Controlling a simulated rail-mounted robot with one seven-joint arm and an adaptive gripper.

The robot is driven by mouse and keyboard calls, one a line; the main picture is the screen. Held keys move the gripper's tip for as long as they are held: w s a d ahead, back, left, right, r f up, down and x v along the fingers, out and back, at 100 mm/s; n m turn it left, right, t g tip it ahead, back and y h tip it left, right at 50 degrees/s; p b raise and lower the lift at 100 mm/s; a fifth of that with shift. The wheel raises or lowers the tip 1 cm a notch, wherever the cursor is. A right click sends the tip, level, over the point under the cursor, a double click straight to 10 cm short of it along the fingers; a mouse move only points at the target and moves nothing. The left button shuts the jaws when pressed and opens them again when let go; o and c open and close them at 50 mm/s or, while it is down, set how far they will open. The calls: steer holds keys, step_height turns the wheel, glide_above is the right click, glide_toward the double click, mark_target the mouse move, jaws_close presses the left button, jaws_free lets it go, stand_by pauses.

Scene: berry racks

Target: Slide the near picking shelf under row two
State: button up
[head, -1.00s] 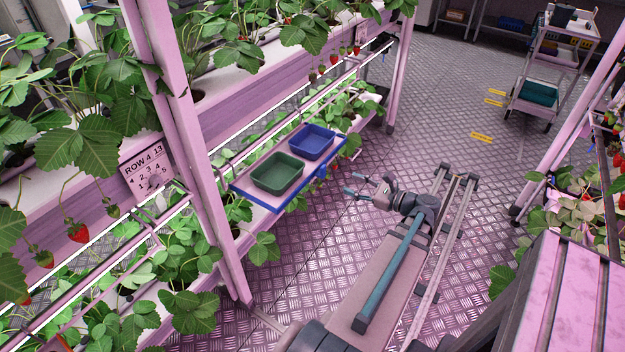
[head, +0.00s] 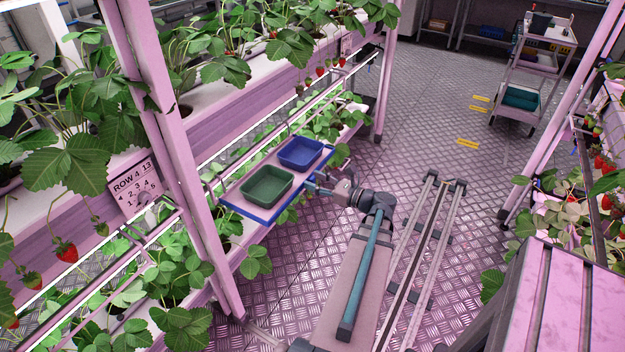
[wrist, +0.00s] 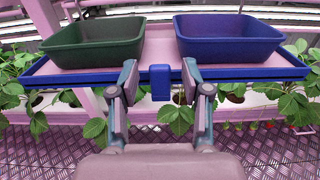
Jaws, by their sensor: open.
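The picking shelf (head: 246,213), a pink board with a blue rim, sticks out from the rack on the left, below the upper plant row. It carries a green tub (head: 267,185) and a blue tub (head: 301,153). My gripper (head: 316,184) is open at the shelf's front edge. In the wrist view, the shelf's rim (wrist: 80,78) spans the picture, and a blue handle tab (wrist: 160,84) hangs from its middle. My open fingers (wrist: 159,78) stand on either side of this tab, with gaps showing between them and it.
A rack post (head: 190,190) stands just left of the shelf, with a row sign (head: 134,184) beyond it. Strawberry plants fill the rack above and below. Floor rails (head: 425,240) lie right of my arm. A cart (head: 533,70) stands at the far right; the aisle floor between is clear.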

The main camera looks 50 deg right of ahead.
steer(key=shift+w, duration=0.75)
steer(key=shift+c, duration=0.3)
jaws_close()
